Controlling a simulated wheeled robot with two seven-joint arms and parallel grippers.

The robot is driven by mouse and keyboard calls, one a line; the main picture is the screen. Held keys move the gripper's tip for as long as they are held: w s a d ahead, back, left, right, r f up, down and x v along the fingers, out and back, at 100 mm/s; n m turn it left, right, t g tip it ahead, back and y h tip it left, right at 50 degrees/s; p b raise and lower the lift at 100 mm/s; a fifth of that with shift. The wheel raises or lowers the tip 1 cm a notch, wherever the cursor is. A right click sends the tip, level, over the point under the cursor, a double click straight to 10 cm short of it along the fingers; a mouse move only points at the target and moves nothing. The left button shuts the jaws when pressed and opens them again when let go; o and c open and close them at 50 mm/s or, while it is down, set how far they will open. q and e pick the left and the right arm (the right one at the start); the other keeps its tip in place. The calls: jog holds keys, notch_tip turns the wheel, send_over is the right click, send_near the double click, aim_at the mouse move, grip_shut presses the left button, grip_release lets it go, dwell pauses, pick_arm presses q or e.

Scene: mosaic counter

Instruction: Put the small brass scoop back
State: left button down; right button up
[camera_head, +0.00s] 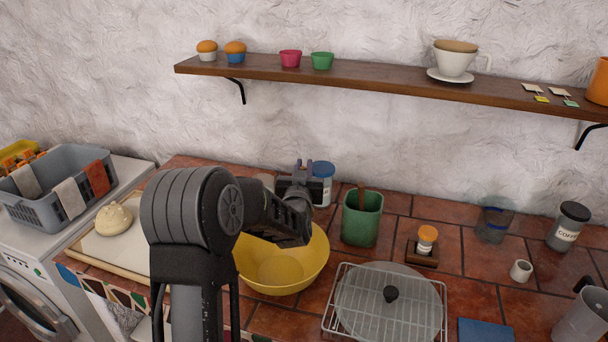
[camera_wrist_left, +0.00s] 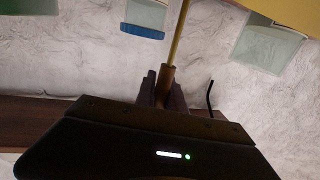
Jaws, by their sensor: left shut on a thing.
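My left gripper (camera_head: 303,172) is above the back of the counter, behind the yellow bowl and close to a jar with a blue lid (camera_head: 323,168). In the left wrist view, the left gripper (camera_wrist_left: 162,88) is shut on the end of a thin brass-coloured rod with a brownish grip, which I take for the scoop's handle (camera_wrist_left: 179,35). The rod runs out of the top of that view, so the scoop's bowl is hidden. I cannot make out the scoop in the head view. My right gripper is not in view.
The yellow bowl (camera_head: 316,262) is partly behind my left arm. A green canister (camera_head: 361,222) stands right of the blue-lidded jar. A wire rack (camera_head: 331,318) with a glass lid lies in front. A wooden shelf (camera_head: 390,86) runs above. Tiles between canister and coffee jar (camera_head: 568,228) are partly free.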

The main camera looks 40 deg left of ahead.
pick_arm(q)
notch_tip(320, 180, down, 2)
jog(key=shift+f, duration=0.1)
jog(key=shift+f, duration=0.3)
jog(key=c, duration=1.4)
grip_release()
jog(key=shift+r, duration=0.1)
jog(key=shift+r, duration=0.1)
jog(key=b+v, duration=0.2)
jog(key=v, duration=1)
